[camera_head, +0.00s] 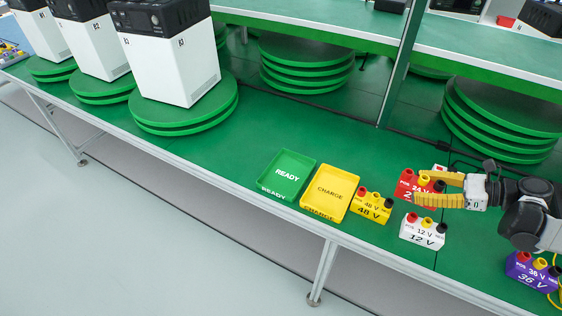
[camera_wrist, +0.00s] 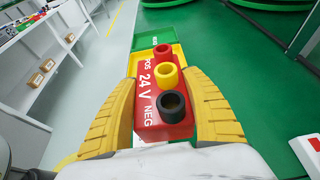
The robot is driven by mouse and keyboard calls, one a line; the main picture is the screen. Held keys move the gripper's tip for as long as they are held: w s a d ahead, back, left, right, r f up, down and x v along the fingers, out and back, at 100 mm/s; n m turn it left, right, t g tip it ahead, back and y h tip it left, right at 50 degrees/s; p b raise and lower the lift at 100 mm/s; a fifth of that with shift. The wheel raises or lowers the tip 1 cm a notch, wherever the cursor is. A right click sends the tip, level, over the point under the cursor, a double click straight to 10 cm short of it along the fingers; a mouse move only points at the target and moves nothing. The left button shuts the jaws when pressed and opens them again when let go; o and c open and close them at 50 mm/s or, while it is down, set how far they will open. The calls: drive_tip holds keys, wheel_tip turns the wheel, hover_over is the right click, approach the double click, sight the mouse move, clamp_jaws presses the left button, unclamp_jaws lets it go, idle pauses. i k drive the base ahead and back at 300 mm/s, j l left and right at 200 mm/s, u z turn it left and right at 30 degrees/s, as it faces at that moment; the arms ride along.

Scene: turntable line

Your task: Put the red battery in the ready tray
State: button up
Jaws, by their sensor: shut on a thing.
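The red battery (camera_head: 407,187), marked 24 V, has red, yellow and black terminals on top. In the wrist view the red battery (camera_wrist: 150,118) stands between the two yellow fingers of my gripper (camera_wrist: 158,112). My gripper (camera_head: 428,187) is shut on it at the right of the bench in the head view. Whether the battery touches the bench is hard to tell. The green ready tray (camera_head: 272,182) lies to the left, beyond the yellow charge tray, and looks empty. A corner of the ready tray (camera_wrist: 175,42) shows at the top of the wrist view.
The yellow charge tray (camera_head: 322,206) lies between the ready tray and the yellow 48 V battery (camera_head: 371,205). A white 12 V battery (camera_head: 422,232) stands in front of my gripper. A purple 36 V battery (camera_head: 531,272) is at the right. Green turntable discs (camera_head: 183,113) stand behind.

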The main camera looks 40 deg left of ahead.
sight(287, 176)
drive_tip(key=j, duration=0.5)
drive_tip(key=k+j, duration=0.15)
drive_tip(key=j, duration=0.8)
drive_tip(key=k, duration=0.05)
